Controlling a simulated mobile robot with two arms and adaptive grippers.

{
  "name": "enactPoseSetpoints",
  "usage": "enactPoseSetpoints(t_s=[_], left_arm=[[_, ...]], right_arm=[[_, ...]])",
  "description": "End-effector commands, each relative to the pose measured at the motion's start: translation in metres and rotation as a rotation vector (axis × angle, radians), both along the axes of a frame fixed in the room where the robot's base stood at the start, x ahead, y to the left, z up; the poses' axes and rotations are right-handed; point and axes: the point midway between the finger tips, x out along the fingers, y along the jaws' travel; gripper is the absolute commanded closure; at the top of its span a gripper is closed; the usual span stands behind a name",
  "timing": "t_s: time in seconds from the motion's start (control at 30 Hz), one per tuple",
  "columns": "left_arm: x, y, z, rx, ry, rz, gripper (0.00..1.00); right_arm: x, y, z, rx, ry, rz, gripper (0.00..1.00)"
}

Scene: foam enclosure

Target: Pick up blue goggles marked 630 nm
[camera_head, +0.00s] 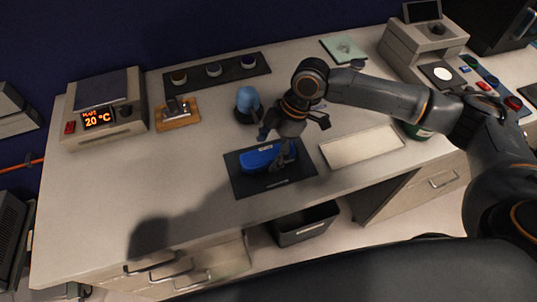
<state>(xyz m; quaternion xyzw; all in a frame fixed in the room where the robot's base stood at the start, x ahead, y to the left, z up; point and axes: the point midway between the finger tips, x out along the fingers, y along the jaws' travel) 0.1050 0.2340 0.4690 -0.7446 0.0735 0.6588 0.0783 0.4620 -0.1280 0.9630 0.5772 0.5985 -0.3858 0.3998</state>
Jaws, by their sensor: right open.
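The blue goggles (258,158) lie on a dark mat (248,185) near the front middle of the table. A small pale label shows on their top edge, but its text is too small to read. My left gripper is not in view.
A blue rounded object (248,101) on a dark base stands just behind the gripper. A pale tray (361,147) lies to the right. A temperature unit (103,118) stands at the left. A dark open bin (306,224) sits below the front edge. The table's left front is clear.

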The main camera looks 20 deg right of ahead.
Motion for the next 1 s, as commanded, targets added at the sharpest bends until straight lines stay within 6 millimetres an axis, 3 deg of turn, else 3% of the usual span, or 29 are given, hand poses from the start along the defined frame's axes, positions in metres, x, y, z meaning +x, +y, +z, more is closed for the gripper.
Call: enactPoseSetpoints(t_s=[0.03,0.2,0.43,0.47,0.73,1.0], left_arm=[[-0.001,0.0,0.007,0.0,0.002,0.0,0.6],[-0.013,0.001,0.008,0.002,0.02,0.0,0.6],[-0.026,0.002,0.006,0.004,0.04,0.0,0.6],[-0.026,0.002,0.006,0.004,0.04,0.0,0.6],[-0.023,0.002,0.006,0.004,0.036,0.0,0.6],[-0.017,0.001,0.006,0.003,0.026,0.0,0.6]], right_arm=[[-0.003,0.003,-0.004,0.0,0.002,0.001,0.23],[-0.002,0.009,-0.023,-0.001,0.0,-0.001,0.23],[-0.002,0.01,-0.025,-0.001,-0.001,0.0,0.23],[-0.002,0.01,-0.025,-0.001,-0.001,0.0,0.25],[-0.002,0.01,-0.025,-0.001,-0.001,0.0,0.8],[-0.002,0.01,-0.025,0.0,-0.001,0.0,0.82]])
